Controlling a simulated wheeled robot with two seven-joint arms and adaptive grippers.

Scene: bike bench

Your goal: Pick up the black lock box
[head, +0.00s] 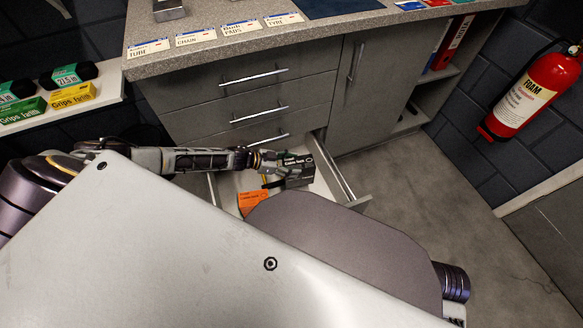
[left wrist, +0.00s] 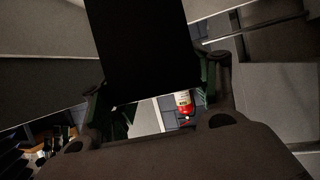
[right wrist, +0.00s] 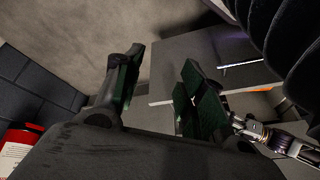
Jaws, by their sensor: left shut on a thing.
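The black lock box (head: 297,177) is between the fingers of my left gripper (head: 276,164), over the open bottom drawer (head: 330,189) of the grey cabinet. My left gripper is shut on it. In the left wrist view the black lock box (left wrist: 138,45) is a large dark block between the two fingers and covers much of the view. I cannot tell whether its underside is clear of the drawer floor. My right gripper (right wrist: 158,88) is open and empty in the right wrist view. It is hidden in the head view.
An orange packet (head: 253,201) lies in the drawer beside the box. The speckled worktop (head: 190,62) carries several label cards. A red fire extinguisher (head: 528,92) hangs on the right wall. A shelf (head: 100,95) with grip boxes is at left. The floor (head: 430,185) right of the drawer is clear.

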